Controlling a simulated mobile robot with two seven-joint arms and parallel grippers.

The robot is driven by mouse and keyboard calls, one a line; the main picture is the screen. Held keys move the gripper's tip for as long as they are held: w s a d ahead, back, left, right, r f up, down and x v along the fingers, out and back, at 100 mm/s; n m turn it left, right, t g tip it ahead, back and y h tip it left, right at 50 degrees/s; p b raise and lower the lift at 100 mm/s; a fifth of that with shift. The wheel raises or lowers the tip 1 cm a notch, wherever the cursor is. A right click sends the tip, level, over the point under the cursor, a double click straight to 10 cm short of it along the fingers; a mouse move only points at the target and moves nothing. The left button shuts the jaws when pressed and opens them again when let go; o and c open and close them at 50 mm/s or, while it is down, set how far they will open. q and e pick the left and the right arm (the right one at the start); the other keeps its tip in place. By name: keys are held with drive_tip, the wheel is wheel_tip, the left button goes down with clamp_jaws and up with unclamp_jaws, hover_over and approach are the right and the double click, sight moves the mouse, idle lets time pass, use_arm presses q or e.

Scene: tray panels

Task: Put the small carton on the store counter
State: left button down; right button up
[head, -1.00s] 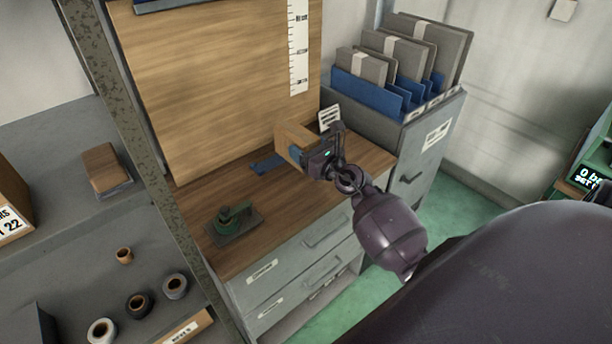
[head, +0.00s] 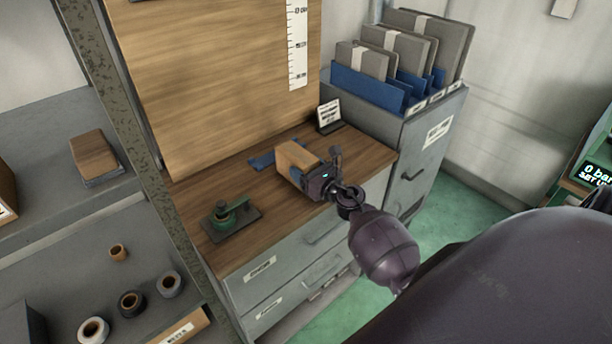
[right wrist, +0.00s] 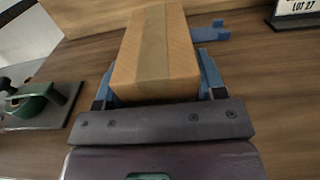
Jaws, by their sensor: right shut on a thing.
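My left gripper is not in view.
A green tool on a dark plate (head: 232,222) stands left on the counter. A blue flat piece (head: 262,161) lies behind the carton, and a small label stand (head: 329,115) is at the back right. A grey cabinet with folders (head: 425,150) borders the right.

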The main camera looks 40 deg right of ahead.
drive_tip(key=shift+f, duration=0.35)
drive_tip(key=shift+f, duration=0.15)
drive_tip(key=o, duration=1.1)
drive_tip(key=shift+c, duration=0.2)
